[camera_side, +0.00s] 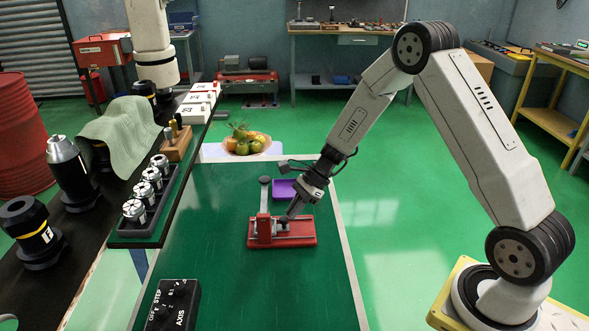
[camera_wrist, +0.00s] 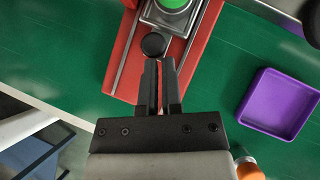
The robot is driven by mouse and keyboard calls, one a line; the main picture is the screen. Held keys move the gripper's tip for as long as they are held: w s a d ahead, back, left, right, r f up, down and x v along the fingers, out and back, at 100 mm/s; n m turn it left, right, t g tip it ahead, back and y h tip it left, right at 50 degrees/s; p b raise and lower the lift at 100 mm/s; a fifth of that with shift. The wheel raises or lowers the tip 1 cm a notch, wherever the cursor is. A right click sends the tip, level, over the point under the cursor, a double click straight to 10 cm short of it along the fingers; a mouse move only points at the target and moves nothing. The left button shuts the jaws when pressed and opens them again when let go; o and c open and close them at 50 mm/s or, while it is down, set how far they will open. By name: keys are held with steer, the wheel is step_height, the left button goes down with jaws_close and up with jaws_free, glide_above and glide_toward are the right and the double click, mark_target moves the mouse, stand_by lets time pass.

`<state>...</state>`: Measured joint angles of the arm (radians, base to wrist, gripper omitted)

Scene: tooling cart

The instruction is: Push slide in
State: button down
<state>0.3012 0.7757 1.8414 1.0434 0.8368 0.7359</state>
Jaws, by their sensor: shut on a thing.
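A red fixture (camera_side: 300,240) with two metal rails lies on the green bench top. A grey lever with a black knob (camera_side: 265,181) stands up on its left part. The slide (camera_wrist: 172,15), a metal block with a green round top, sits between the rails at the top of the wrist view. A black round knob (camera_wrist: 153,45) is just in front of it. My gripper (camera_wrist: 160,68) is at this knob, its fingers almost together over the red base, with the tips partly hiding the grip. In the side view my gripper (camera_side: 290,212) reaches down onto the fixture from behind.
A purple tray (camera_side: 284,189) lies behind the fixture; it also shows right of my gripper in the wrist view (camera_wrist: 278,103). A fruit bowl (camera_side: 247,146) stands at the far end. A black control box (camera_side: 173,304) is near front left. The bench between is clear.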

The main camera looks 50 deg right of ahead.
steer(key=shift+a, duration=0.2)
steer(key=shift+s+d, duration=0.2)
steer(key=shift+d, duration=0.3)
steer(key=d, duration=0.2)
steer(key=s+d, duration=0.1)
steer(key=shift+d+r, duration=0.15)
steer(key=shift+r, duration=0.2)
steer(key=v, duration=1)
